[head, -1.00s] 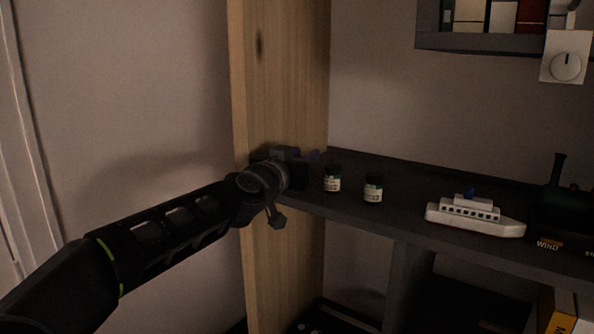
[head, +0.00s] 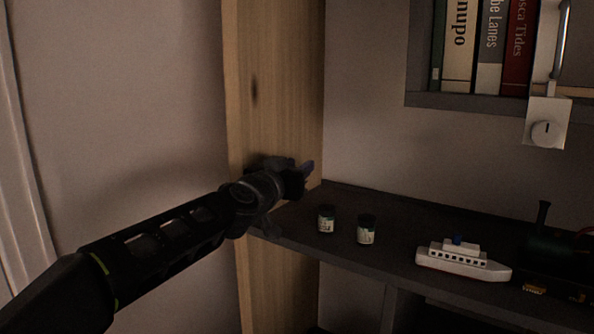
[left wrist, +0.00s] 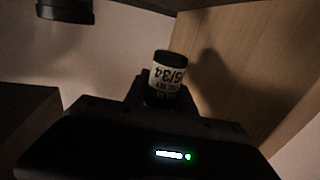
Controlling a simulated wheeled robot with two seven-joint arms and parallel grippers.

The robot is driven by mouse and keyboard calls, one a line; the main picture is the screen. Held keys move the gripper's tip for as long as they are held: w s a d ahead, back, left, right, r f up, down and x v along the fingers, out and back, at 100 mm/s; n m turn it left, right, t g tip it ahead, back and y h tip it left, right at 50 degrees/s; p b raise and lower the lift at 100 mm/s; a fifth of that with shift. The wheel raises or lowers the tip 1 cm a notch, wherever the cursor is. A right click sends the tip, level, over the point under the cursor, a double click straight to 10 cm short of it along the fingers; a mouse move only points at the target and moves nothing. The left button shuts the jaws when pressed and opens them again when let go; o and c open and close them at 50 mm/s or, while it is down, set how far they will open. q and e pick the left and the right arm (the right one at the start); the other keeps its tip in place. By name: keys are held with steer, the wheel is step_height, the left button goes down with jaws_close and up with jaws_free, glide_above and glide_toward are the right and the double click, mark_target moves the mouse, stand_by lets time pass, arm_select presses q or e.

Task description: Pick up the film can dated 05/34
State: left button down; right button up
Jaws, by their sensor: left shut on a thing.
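In the left wrist view, a film can (left wrist: 167,76) with a black cap and a pale label reading upside down, with "5/34" legible, is between the fingers of my left gripper (left wrist: 160,92). The gripper is shut on it. In the head view my left gripper (head: 300,178) is beside the wooden side panel, raised above the dark shelf (head: 400,262); the can it holds is hidden there. Two other small dark-capped film cans, a left one (head: 326,219) and a right one (head: 366,230), stand upright on the shelf. Their labels are too small to read. My right gripper is not in view.
A white toy ship (head: 463,261) and a dark toy engine (head: 550,252) stand further right on the shelf. The wooden panel (head: 275,90) is close to my gripper. A book shelf (head: 480,109) and a white dial box (head: 546,124) are above right.

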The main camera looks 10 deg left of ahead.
arm_select(q)
step_height(320, 180, up, 4)
steer(key=shift+f+p, duration=0.2)
steer(key=shift+p, duration=0.85)
steer(key=shift+f, duration=0.1)
